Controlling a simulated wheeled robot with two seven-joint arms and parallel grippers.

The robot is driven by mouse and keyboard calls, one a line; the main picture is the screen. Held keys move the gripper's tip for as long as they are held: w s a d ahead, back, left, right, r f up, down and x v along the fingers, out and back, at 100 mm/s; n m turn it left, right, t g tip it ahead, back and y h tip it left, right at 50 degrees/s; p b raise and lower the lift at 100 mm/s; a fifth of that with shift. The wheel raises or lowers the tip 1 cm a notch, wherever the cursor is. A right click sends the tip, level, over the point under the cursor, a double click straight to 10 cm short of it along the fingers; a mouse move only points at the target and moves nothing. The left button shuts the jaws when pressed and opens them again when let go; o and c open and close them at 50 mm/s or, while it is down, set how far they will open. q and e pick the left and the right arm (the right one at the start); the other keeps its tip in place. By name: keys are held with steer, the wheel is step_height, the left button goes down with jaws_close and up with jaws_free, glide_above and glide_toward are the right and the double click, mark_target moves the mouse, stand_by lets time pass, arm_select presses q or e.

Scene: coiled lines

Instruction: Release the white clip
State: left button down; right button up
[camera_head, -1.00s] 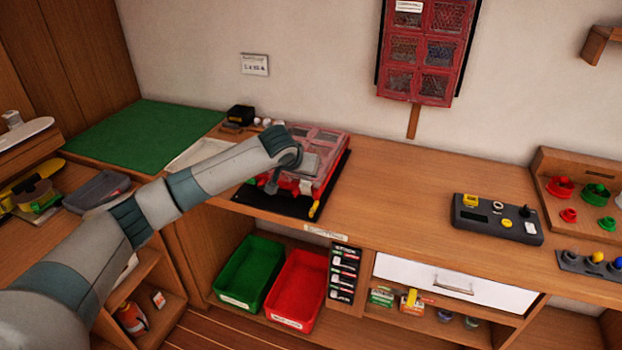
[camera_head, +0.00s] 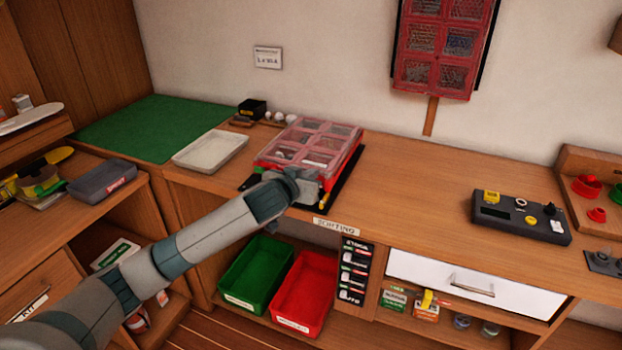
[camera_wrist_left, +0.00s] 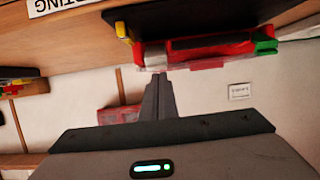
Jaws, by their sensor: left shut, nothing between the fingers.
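A red case with a clear, divided lid (camera_head: 310,140) lies on a black mat on the bench. Green and yellow parts show at its front corners; the green part (camera_wrist_left: 265,46) and the yellow part (camera_wrist_left: 124,31) also show in the wrist view. My left gripper (camera_head: 308,186) is at the case's front edge and covers part of it. In the left wrist view the shut, empty fingers (camera_wrist_left: 158,82) point at the case front, near a pale piece (camera_wrist_left: 155,57). I cannot tell whether that piece is the white clip. My right gripper is out of view.
A white tray (camera_head: 210,137) and a green mat (camera_head: 150,112) are left of the case. Green (camera_head: 228,300) and red (camera_head: 283,318) bins sit below the bench front. A black control box (camera_head: 520,217) stands right; the bench between is clear.

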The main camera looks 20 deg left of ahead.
arm_select(q)
steer(key=shift+w, duration=0.1)
steer(key=shift+w+d+f, duration=0.1)
steer(key=shift+w+f, duration=0.05)
steer(key=shift+w, duration=0.5)
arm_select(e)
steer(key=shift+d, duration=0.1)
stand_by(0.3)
